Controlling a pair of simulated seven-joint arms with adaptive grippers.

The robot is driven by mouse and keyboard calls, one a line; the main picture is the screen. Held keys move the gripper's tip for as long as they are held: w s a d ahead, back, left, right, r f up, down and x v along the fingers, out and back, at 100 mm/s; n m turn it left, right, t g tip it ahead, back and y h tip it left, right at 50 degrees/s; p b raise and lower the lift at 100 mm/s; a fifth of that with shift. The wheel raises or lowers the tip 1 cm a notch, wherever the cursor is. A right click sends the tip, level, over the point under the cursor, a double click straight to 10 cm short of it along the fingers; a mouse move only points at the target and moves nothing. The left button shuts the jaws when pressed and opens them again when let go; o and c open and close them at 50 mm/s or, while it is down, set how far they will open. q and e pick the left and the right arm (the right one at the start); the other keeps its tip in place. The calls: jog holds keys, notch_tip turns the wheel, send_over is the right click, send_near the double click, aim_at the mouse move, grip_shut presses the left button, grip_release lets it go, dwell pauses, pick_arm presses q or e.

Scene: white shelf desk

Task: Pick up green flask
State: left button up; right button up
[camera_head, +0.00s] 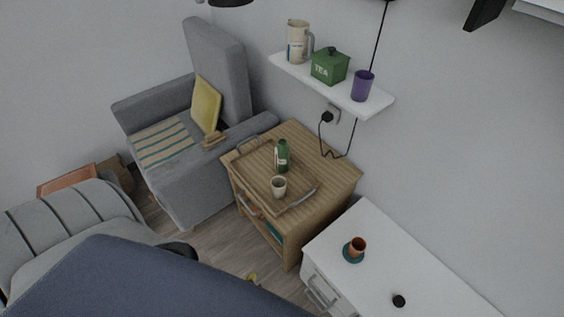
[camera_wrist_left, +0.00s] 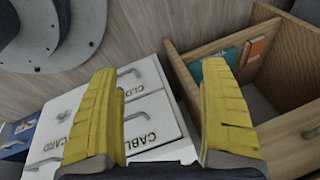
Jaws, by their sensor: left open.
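The green flask (camera_head: 282,155) stands upright on a wooden tray (camera_head: 297,204) on the small wooden side table (camera_head: 338,177). A beige cup (camera_head: 279,187) stands in front of it on the same tray. My left gripper has yellow fingers spread wide with nothing between them in the left wrist view (camera_wrist_left: 160,72). In the head view only a small yellow bit of the left gripper (camera_head: 251,278) shows, low and in front of the side table, well apart from the flask. The flask is not visible in the left wrist view. My right gripper is not in view.
A white drawer unit (camera_head: 440,262) with a brown cup (camera_head: 357,245) on a teal saucer stands to the right. A wall shelf (camera_head: 375,106) holds a pitcher, a green tea tin and a purple cup. A grey armchair (camera_head: 190,175) stands left of the side table.

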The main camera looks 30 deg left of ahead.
pick_arm(q)
jog(key=w+a+r+t+y, duration=0.15)
jog(key=w+r, duration=0.25)
jog(key=r, duration=0.5)
jog(key=w+a+r+t, duration=0.15)
jog(key=w+r, duration=0.25)
jog(key=r, duration=0.6)
jog(key=w+a+r+t, duration=0.1)
jog(key=w+a+r, duration=0.15)
jog(key=r, duration=0.65)
jog(key=n+t+h, duration=0.4)
jog(key=n+t, duration=0.1)
jog(key=t, duration=0.5)
send_near(278, 152)
jog(key=w, duration=0.7)
jog(key=shift+w+d+f, duration=0.15)
jog(key=shift+w+d, duration=0.05)
jog(key=shift+w+d+f, duration=0.1)
jog(key=shift+w+d, duration=0.05)
jog(key=shift+w, duration=1.15)
jog(key=shift+w+d+f, duration=0.1)
jog(key=shift+w, duration=1.25)
jog(key=shift+r, duration=0.15)
jog(key=c, duration=1.7)
